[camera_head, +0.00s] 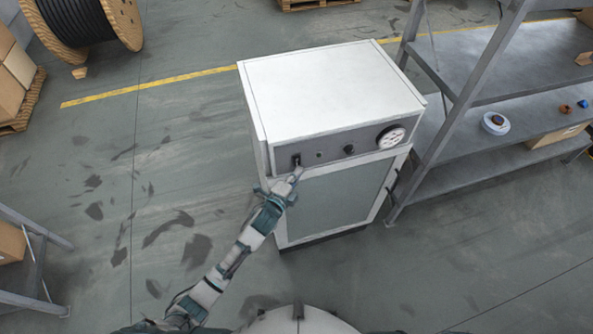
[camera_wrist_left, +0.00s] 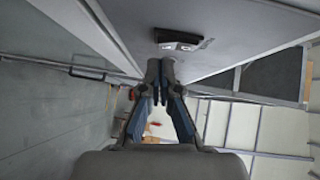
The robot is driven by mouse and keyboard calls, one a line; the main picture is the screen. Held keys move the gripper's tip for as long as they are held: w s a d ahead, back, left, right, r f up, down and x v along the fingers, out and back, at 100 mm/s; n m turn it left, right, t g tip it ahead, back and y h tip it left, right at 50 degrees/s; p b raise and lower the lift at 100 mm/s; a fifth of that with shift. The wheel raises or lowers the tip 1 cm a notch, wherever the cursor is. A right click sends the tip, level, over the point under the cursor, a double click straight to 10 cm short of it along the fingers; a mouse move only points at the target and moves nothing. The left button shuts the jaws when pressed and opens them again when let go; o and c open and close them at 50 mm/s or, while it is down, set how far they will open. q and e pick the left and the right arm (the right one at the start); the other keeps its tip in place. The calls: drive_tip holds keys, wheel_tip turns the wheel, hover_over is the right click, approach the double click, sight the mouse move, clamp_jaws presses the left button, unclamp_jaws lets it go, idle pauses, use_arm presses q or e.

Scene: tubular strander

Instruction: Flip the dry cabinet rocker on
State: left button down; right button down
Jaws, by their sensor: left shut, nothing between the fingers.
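The dry cabinet (camera_head: 330,85) is a white box with a grey front panel along its top edge and a grey door below. Its rocker (camera_head: 296,160) is a small black switch at the left end of that panel. My left gripper (camera_head: 297,172) is shut and empty, just below the rocker at the panel. In the left wrist view the rocker (camera_wrist_left: 180,38) shows as a dark housing with light patches, and the gripper tips (camera_wrist_left: 160,65) point at the panel just below it in the picture. Whether they touch is unclear. My right gripper is out of view.
A black knob (camera_head: 349,149) and a round white gauge (camera_head: 391,137) sit right of the rocker on the panel. A grey metal shelf (camera_head: 480,165) with small items stands close on the right. A cable drum (camera_head: 125,20) stands back left. Floor left of the cabinet is clear.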

use_arm(q)
drive_tip(key=shift+w+a, duration=0.4)
drive_tip(key=shift+a, duration=0.15)
drive_tip(key=shift+f, duration=0.1)
drive_tip(key=shift+w+d+b, duration=0.15)
drive_tip(key=shift+d+b, duration=0.05)
drive_tip(key=shift+b, duration=0.1)
drive_tip(key=shift+f, duration=0.1)
